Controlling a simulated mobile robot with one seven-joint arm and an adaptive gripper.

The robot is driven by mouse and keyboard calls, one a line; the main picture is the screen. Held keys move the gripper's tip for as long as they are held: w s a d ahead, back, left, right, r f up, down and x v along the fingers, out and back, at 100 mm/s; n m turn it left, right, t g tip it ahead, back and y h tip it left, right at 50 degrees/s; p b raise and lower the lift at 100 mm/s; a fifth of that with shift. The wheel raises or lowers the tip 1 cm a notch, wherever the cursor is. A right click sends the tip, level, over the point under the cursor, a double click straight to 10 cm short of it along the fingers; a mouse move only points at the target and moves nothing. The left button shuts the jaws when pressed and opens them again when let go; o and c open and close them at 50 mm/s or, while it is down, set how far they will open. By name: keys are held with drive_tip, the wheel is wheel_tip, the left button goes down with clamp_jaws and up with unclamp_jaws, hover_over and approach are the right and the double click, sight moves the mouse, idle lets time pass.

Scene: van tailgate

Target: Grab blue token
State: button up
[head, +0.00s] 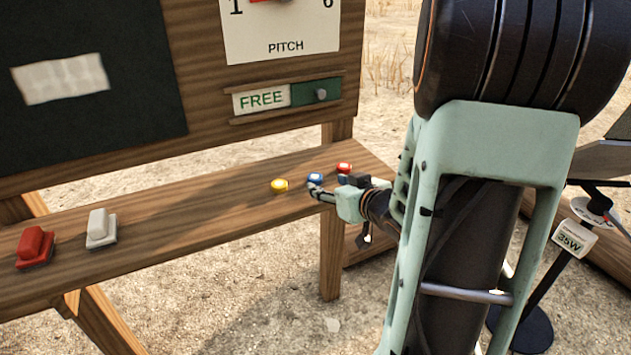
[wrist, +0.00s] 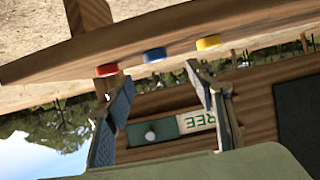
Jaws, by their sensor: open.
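The blue token (head: 315,177) lies on the wooden shelf, between a yellow token (head: 279,186) and a red token (head: 344,167). My gripper (head: 328,185) is open at the shelf's front edge, just in front of the blue token. In the wrist view, which is upside down, the blue token (wrist: 154,55) shows beyond the gap between my open fingertips (wrist: 160,78). The red token (wrist: 107,70) and yellow token (wrist: 208,43) show to either side, close to the line of the fingertips. Nothing is between the fingers.
A wooden panel rises behind, with a FREE slider (head: 286,97) and a PITCH card (head: 280,30). A stand with a 35W tag (head: 574,238) is at right.

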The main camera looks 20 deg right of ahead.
sight(314, 175)
drive_tip(key=x, duration=0.8)
drive_tip(key=shift+w+d+b, duration=0.3)
drive_tip(key=shift+b, duration=0.05)
drive_tip(key=shift+c, duration=0.6)
drive_tip(key=c, duration=0.8)
drive_tip(key=shift+r, duration=0.15)
